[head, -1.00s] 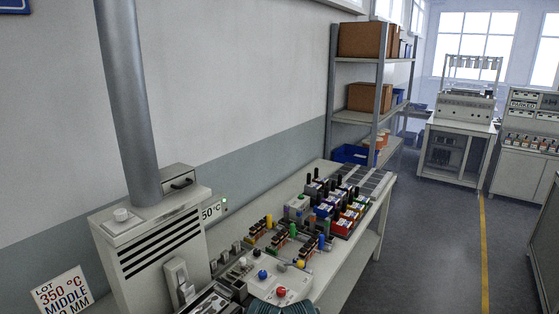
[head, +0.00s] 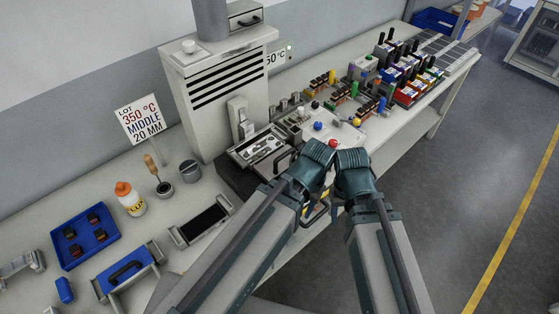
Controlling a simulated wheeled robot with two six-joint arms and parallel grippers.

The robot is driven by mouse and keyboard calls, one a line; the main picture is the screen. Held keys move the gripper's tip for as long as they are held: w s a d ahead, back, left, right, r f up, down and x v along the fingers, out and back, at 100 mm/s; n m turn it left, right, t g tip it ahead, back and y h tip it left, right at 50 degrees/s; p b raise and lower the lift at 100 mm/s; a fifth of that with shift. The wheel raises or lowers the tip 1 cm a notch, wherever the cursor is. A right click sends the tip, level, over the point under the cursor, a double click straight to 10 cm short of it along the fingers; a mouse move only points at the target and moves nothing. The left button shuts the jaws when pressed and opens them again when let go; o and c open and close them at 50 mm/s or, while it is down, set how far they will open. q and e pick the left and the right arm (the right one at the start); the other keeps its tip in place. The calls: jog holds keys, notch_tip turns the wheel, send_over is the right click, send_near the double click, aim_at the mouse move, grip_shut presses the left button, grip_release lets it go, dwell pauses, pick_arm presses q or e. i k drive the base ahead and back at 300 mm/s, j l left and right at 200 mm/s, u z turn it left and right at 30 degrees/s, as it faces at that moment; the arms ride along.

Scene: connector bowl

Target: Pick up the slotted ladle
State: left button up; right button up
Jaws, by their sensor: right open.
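A tool with a wooden handle (head: 151,162) stands tilted in a small dark pot on the bench at the left of the head view. It may be the slotted ladle, but its lower end is hidden in the pot, so I cannot tell whether it is slotted. My right gripper (head: 318,211) shows only in part between my two forearms, near the bench's front edge. It is open and well to the right of the wooden-handled tool. My left gripper is hidden behind my arm.
A grey pot (head: 191,171) stands beside the wooden-handled tool, with an orange-capped bottle (head: 130,198) to its left. A blue tray (head: 64,235) holds small dark parts. A tall vented machine (head: 226,80) stands behind. Colourful connectors (head: 408,92) crowd the right of the bench.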

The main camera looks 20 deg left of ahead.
aim_at(165, 187)
jog(key=u, duration=1.7)
